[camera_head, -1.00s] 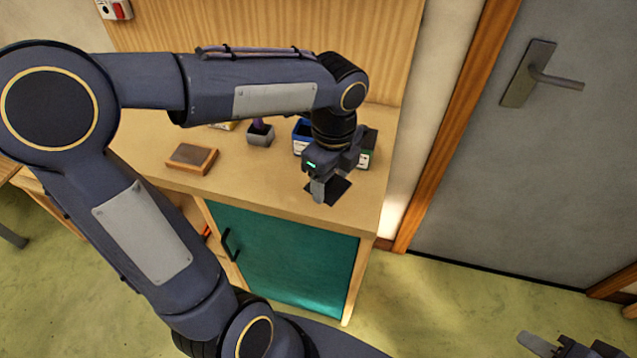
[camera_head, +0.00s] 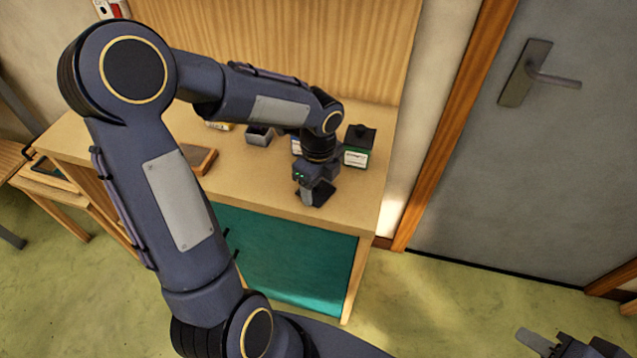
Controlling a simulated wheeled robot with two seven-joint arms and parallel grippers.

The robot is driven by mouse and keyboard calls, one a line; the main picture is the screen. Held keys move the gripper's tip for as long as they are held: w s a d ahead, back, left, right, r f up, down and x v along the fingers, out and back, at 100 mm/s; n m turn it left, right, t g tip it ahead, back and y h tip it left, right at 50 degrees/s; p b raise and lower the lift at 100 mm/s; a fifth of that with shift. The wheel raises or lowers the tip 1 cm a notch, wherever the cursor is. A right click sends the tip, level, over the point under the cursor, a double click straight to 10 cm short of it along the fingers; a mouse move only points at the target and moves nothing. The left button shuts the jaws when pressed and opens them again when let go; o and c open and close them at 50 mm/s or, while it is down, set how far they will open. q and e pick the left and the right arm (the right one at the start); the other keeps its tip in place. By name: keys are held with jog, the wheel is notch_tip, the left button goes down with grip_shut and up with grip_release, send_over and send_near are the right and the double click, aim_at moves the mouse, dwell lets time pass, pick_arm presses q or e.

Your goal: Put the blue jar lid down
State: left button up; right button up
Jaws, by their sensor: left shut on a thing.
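My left gripper (camera_head: 310,190) is over the right front part of the cabinet top, pointing down. It is shut on the blue jar lid, which is mostly hidden by the fingers. A dark, flat, square shape (camera_head: 325,191) shows at the fingertips; I cannot tell whether it is the lid or a mat under it. The blue jar (camera_head: 296,146) stands behind the gripper, mostly hidden by my arm. My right gripper (camera_head: 570,346) is at the lower right, cut by the frame edge, with its fingers apart and nothing seen between them.
A grey square cup (camera_head: 259,136) and a wooden block (camera_head: 200,158) are farther left on the cabinet top (camera_head: 260,185). The front edge is close to the gripper.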

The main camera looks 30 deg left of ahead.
pick_arm(q)
jog(key=shift+f, duration=0.1)
jog(key=shift+f, duration=0.15)
jog(key=o, duration=0.9)
jog(key=shift+o, duration=0.2)
notch_tip(320, 180, up, 11)
jog(key=s+d+n+t+h, duration=0.1)
jog(key=s+n+t+h, duration=0.1)
jog(key=s+n, duration=0.6)
jog(key=s+d+n+t+h, duration=0.1)
jog(key=s+d+n+t, duration=0.1)
jog(key=s+n, duration=0.6)
jog(key=n+t, duration=0.1)
jog(key=n, duration=0.4)
jog(key=shift+s+d+r+n+t+h, duration=0.2)
jog(key=shift+s+d+n+t+h, duration=0.1)
jog(key=shift+s+h, duration=0.1)
